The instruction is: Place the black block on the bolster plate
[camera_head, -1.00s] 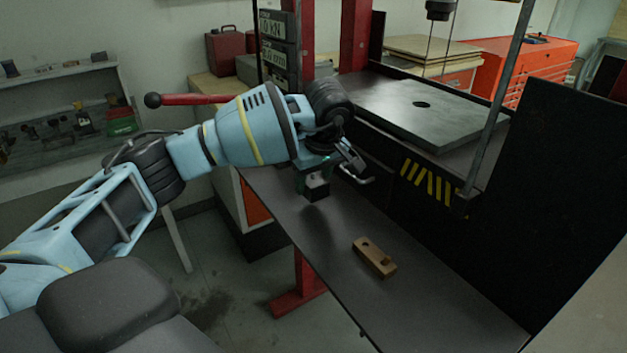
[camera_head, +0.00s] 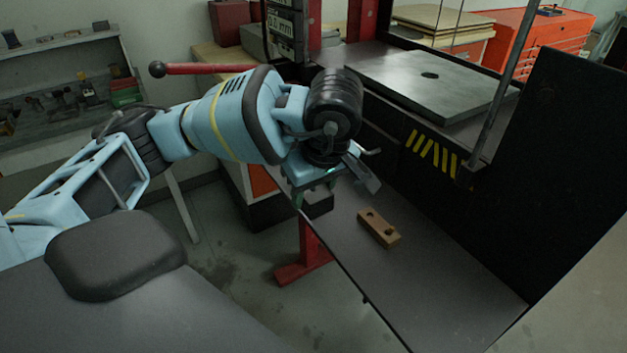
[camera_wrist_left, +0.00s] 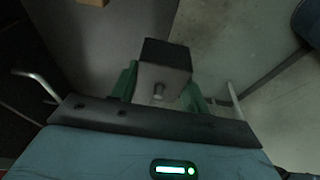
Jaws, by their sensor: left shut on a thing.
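My left gripper (camera_head: 312,198) is shut on the black block, with green fingers on both sides of it in the left wrist view (camera_wrist_left: 163,90). The black block (camera_wrist_left: 165,55) has a dark top and a greyer face with a small round stub. In the head view it is mostly hidden beneath my wrist. The gripper hangs near the left edge of the dark shelf, apart from the bolster plate. The bolster plate (camera_head: 450,97) is a flat grey slab with a round central hole, on the press bed at upper right. My right gripper is not in view.
A wooden block with holes (camera_head: 378,228) lies on the dark shelf (camera_head: 430,285). A slanted metal rod (camera_head: 500,80) and a black panel (camera_head: 565,150) stand beside the bolster plate's right side. A red lever (camera_head: 205,69) is behind my arm. The bolster plate's top is clear.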

